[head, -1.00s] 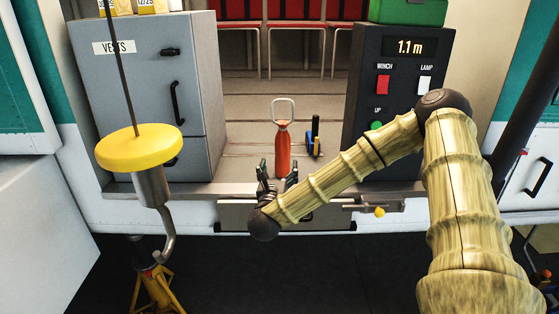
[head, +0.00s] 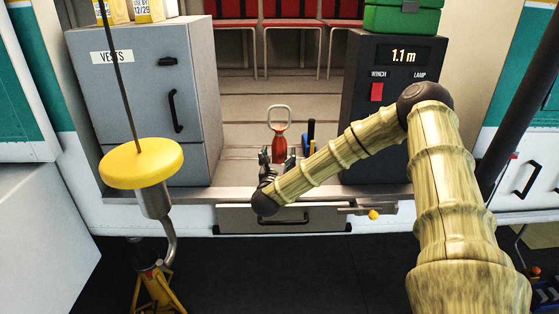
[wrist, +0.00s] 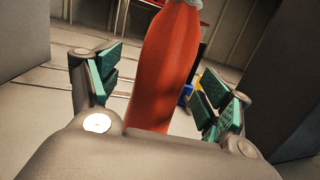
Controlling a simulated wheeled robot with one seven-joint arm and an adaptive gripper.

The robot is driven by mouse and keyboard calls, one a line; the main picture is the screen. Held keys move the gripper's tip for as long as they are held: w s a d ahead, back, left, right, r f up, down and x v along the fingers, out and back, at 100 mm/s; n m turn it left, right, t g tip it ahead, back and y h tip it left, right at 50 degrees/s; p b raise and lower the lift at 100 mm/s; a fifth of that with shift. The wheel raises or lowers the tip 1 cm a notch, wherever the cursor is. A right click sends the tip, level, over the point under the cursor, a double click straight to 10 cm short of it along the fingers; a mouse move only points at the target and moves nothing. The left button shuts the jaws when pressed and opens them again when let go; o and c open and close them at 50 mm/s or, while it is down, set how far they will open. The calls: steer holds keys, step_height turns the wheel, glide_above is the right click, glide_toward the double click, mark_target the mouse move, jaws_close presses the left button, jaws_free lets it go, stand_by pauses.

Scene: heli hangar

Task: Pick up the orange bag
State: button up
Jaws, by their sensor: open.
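The orange bag (head: 280,146) is a slim upright bag with a pale loop handle at its top. It stands on the cabin floor between the grey cabinet and the dark control box. In the wrist view the orange bag (wrist: 165,65) fills the middle, between the two green-padded fingers. My gripper (head: 277,165) is open, low in front of the bag. In the wrist view my gripper (wrist: 162,88) has one finger on each side, with a gap to the bag at both. The bag's lower end is hidden behind my gripper.
A blue and black item (head: 310,136) stands just right of the bag. The grey vest cabinet (head: 140,95) is at left, the control box (head: 362,125) at right. A yellow-topped hook (head: 140,165) hangs at front left. A drawer (head: 240,218) lies below the floor edge.

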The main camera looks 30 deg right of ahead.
mark_target(278, 148)
steer(key=shift+w+d+r, duration=0.1)
steer(key=shift+w+d, duration=0.3)
steer(key=shift+d, duration=0.1)
jaws_close()
steer(key=shift+w+r, duration=0.1)
steer(key=shift+r+b, duration=1)
steer(key=shift+r, duration=0.75)
steer(key=s+a+b, duration=0.2)
steer(key=s, duration=0.5)
steer(key=s+a+r+b, duration=0.1)
steer(key=s+a+b, duration=0.2)
steer(key=s, duration=0.5)
steer(key=shift+a+r, duration=0.25)
steer(key=shift+a, duration=0.1)
